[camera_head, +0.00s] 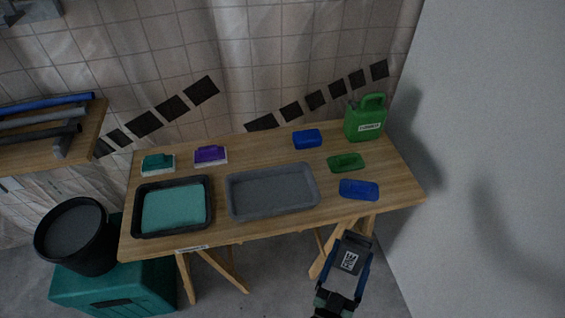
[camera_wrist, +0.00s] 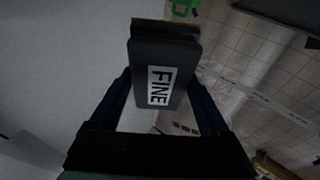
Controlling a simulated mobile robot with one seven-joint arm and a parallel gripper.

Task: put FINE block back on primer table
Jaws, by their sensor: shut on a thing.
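The FINE block (camera_wrist: 163,62) is a dark grey block with a white label reading FINE. It fills the middle of the wrist view, between the two blue fingers of my gripper (camera_wrist: 163,100). In the head view the block (camera_head: 351,247) is at the lower right, with my gripper (camera_head: 346,268) shut on it. Block and gripper appear in front of the near right edge of the wooden primer table (camera_head: 225,238); their height against the tabletop is hard to tell.
On the table are a teal-filled black tray (camera_head: 137,217), an empty grey tray (camera_head: 273,190), teal (camera_head: 157,163) and purple (camera_head: 210,154) blocks, a blue block (camera_head: 307,138), green (camera_head: 346,162) and blue (camera_head: 359,189) dishes, and a green can (camera_head: 365,122). A pale wall (camera_head: 490,160) stands right.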

